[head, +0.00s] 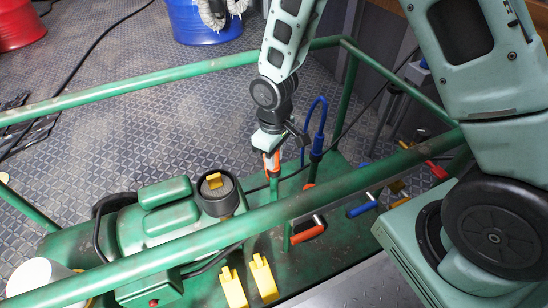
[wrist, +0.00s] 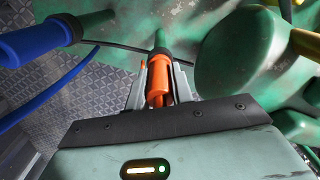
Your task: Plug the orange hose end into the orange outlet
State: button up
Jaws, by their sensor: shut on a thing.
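The orange hose end (head: 272,163) is between the fingers of my gripper (head: 270,156), above the green cart. In the wrist view, the fingers of my gripper (wrist: 158,82) are shut on the orange hose end (wrist: 157,92). Its far end is lined up with a dark collar (wrist: 160,54) on a green pipe and appears to meet it. I cannot tell how far it is seated. In the head view, the outlet's green pipe (head: 274,188) stands directly below the hose end. An orange valve handle (head: 308,232) sits near the pipe's foot. The rest of the orange hose is hidden.
A blue hose (head: 318,112) stands on a neighbouring pipe just right of my gripper. A green rail (head: 215,232) crosses in front. A green pump (head: 165,215) is at left, with yellow pedals (head: 262,277) below. Blue (head: 362,209) and red (head: 437,170) handles are at right.

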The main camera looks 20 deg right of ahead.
notch_tip(320, 180, up, 10)
jog(key=p, duration=0.6)
jog(key=shift+r, duration=0.1)
